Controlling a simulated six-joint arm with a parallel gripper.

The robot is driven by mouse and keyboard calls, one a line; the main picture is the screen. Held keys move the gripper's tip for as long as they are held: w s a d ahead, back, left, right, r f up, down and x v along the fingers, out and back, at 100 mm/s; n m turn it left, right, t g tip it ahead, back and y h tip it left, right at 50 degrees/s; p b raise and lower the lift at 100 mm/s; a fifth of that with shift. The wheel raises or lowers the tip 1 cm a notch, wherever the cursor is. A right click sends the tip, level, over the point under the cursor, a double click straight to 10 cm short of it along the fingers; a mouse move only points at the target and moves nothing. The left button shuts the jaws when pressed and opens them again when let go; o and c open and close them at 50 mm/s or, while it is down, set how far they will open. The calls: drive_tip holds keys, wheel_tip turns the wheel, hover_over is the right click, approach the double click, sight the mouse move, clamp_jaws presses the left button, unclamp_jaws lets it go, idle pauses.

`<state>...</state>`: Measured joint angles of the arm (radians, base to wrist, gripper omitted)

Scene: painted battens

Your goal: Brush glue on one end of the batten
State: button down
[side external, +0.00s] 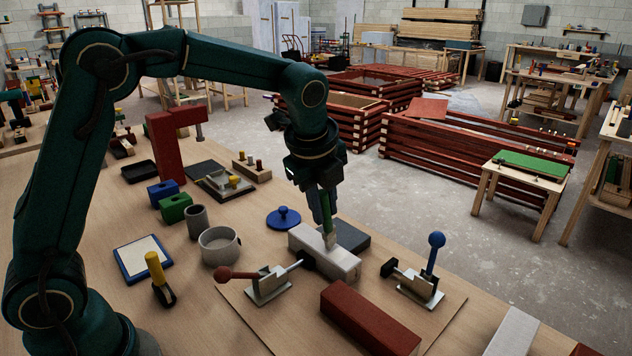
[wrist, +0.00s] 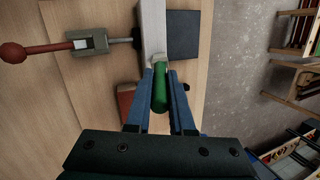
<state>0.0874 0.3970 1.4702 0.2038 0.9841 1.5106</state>
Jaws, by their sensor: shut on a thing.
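My gripper (side external: 325,205) is shut on a green-handled brush (side external: 328,224), held upright with its pale bristles down. The handle also shows between the blue fingers in the wrist view (wrist: 160,92). The bristle end is at the top of the pale batten (side external: 345,265), near its middle in the side view; I cannot tell whether it touches. The batten lies on the work board, and its top shows in the wrist view (wrist: 152,35). A red-handled clamp (side external: 268,284) stands at its left with its plunger reaching the batten's side.
A blue-handled clamp (side external: 418,285) stands at the right, apart from the batten. A red block (side external: 368,322) lies in front. A dark flat block (side external: 350,238) is behind. A grey pot (side external: 219,247) and a blue knobbed lid (side external: 283,219) stand to the left.

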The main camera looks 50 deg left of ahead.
drive_tip(key=d+r, duration=0.3)
drive_tip(key=r, duration=0.5)
drive_tip(key=shift+d, duration=0.4)
idle(0.8)
idle(0.6)
